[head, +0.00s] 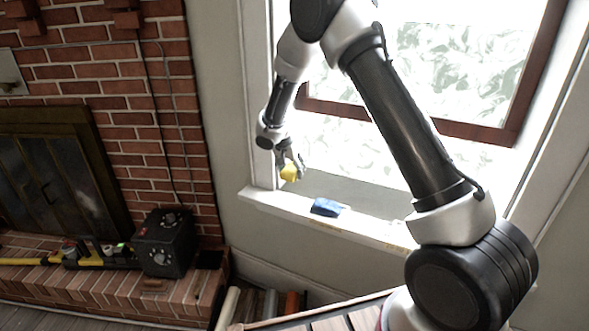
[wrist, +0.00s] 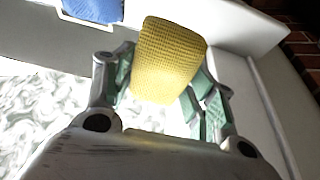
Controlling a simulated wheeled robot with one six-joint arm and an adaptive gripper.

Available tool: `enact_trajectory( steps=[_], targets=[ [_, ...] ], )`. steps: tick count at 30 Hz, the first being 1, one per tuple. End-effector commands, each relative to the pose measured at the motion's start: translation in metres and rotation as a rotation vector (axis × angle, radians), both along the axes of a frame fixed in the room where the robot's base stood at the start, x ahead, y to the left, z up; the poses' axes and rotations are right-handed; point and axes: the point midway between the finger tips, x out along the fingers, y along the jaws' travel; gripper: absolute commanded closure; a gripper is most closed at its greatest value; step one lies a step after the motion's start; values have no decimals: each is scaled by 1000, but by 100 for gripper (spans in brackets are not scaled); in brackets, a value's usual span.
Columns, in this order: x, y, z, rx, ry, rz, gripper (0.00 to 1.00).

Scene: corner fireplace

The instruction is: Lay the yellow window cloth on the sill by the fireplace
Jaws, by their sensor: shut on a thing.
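The yellow window cloth (head: 289,172) is held in my gripper (head: 290,162), above the left end of the white sill (head: 268,200). In the wrist view the yellow cloth (wrist: 168,60) has a woven texture and sits between the two fingers of my gripper (wrist: 160,88), which are shut on it. The head view shows the cloth above the sill's surface, though the exact gap is hard to judge. The brick fireplace (head: 60,190) stands left of the sill.
A blue folded cloth (head: 327,207) lies on the sill to the right of my gripper; it also shows in the wrist view (wrist: 95,8). The window frame (head: 345,108) rises behind the sill. A black box (head: 164,243) stands on the brick hearth. The sill's left end looks bare.

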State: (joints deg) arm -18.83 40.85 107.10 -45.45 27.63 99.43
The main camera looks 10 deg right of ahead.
Motion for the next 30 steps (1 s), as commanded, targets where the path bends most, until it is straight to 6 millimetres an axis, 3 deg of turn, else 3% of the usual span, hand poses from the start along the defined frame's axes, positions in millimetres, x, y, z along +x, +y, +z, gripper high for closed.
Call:
enact_trajectory(
  steps=[14,30],
  targets=[
    [0,0,-3,1,1,-2,67],
    [0,0,-57,0,2,-2,67]
  ],
)
